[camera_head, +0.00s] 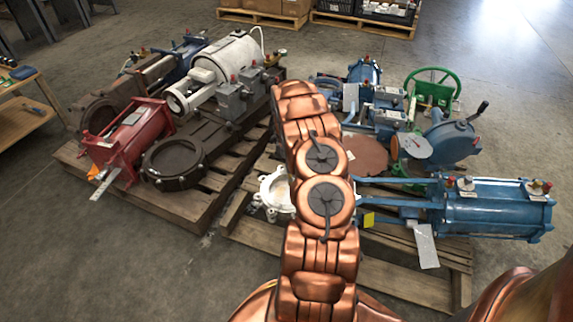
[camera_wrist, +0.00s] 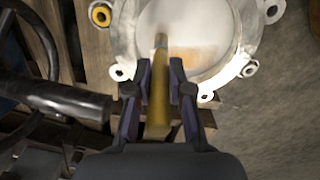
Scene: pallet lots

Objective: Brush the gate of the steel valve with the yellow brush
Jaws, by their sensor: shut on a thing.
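The steel valve (camera_wrist: 124,38) fills the top of the wrist view, a pale round flange with bolt lugs. Its gate (camera_wrist: 205,35) is the light disc inside the ring, with a brownish stain on its lower part. In the head view the valve (camera_head: 275,193) is a pale flange on the right pallet, partly hidden by my arm. My gripper (camera_wrist: 160,72) is shut on the yellow brush (camera_wrist: 158,110). The brush's tip points up over the gate; I cannot tell whether it touches. My gripper is hidden behind my arm in the head view.
A blue valve with a long cylinder (camera_head: 495,210) lies right of the steel valve. A green handwheel (camera_head: 433,85) stands behind. A left pallet (camera_head: 195,205) bears a red actuator (camera_head: 130,140) and a white one (camera_head: 225,65). A dark bar (camera_wrist: 60,100) is close left of my gripper.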

